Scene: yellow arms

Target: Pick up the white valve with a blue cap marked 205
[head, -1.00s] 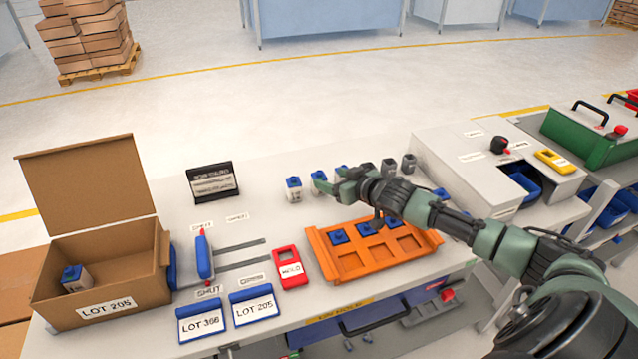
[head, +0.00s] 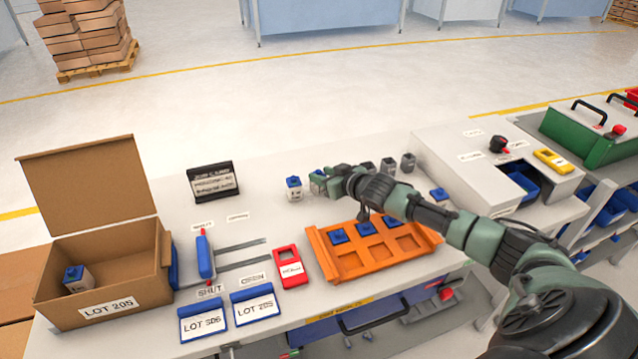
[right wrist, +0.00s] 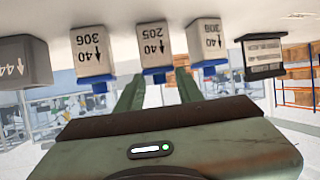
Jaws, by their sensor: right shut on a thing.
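The white valve with a blue cap (right wrist: 155,42), marked 40 and 205, is the middle of three white valves in the right wrist view, which shows them upside down. My right gripper (right wrist: 158,80) is shut on it, with one finger on each side near the cap. In the head view the right gripper (head: 325,181) covers most of this valve at the back of the table. The valve seems to stand on the table still. My left gripper is not in view.
White valves marked 306 (right wrist: 93,45) and 30-something (right wrist: 206,42) flank it closely; grey ones (head: 389,166) stand to the right. An orange tray (head: 322,258) lies in front. An open carton, LOT 205 (head: 150,290), stands left. A black sign (head: 212,182) stands behind.

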